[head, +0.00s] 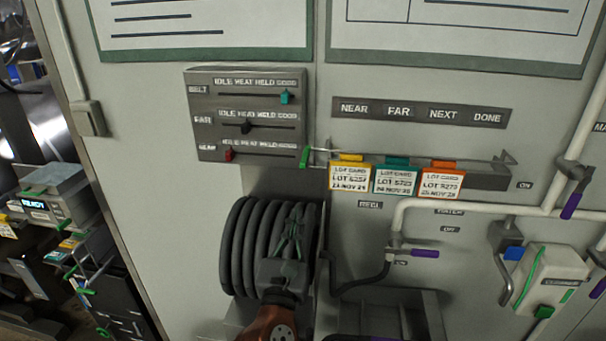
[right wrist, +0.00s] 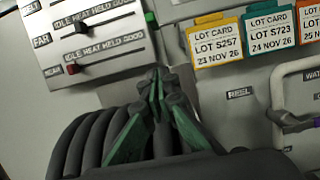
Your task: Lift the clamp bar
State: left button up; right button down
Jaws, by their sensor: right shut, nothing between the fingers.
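A thin bar (head: 322,151) with a green grip (head: 305,157) at its left end runs along the lot card rack; it looks like the clamp bar, though no label confirms this. The green grip shows partly at the top of the right wrist view (right wrist: 151,19). My right gripper (head: 295,214), with green-sided fingers, is shut and empty, pointing up in front of the black coiled hose. Its fingertips also show in the right wrist view (right wrist: 157,78), below the green grip and apart from it. My left gripper is not in view.
Yellow (head: 350,174), teal (head: 395,176) and orange (head: 441,180) lot cards hang on the rack (head: 490,177). A slider panel (head: 247,112) sits upper left. The coiled hose (head: 240,250) bulges behind my gripper. White pipes (head: 470,204) with purple-handled valves are at the right.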

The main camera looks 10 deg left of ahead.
jog(key=shift+w, duration=0.65)
jog(key=p+x, duration=0.2)
jog(key=x, duration=0.4)
jog(key=shift+w+r, duration=0.1)
jog(key=shift+r, duration=0.05)
jog(key=x, duration=0.3)
jog(key=shift+w+p, duration=0.15)
jog(key=shift+p, duration=0.15)
jog(key=r, duration=0.1)
jog(key=r+p, duration=0.1)
jog(key=shift+s+r, duration=0.2)
jog(key=shift+r, duration=0.15)
jog(key=shift+s+r, duration=0.1)
jog(key=shift+r, duration=0.25)
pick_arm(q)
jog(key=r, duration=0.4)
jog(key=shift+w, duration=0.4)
pick_arm(e)
jog(key=shift+r, duration=0.15)
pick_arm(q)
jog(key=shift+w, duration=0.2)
